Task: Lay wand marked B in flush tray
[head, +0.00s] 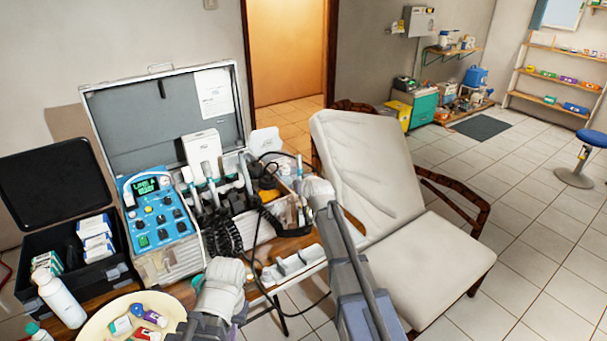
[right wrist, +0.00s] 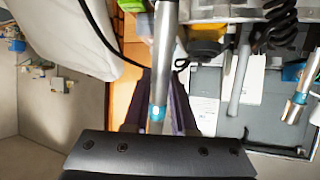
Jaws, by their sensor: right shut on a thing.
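My right gripper (right wrist: 163,82) is shut on a silver wand (right wrist: 165,35) with a blue band, which runs up out of the right wrist view. In the head view the right gripper (head: 300,183) is beside the control unit's wand holders, and my wrist hides most of what it holds. No letter is readable on the wand. A long white tray (head: 292,266), apparently the flush tray, lies at the front of the table, between my two arms. My left gripper's fingers are hidden behind its wrist at the lower middle of the head view.
The blue control unit (head: 158,212) stands in front of the open case lid (head: 130,120), with other wands and coiled black hoses beside it. A round tray (head: 88,330) of small items and a white bottle (head: 60,300) are at front left. The reclined chair (head: 375,180) is close on the right.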

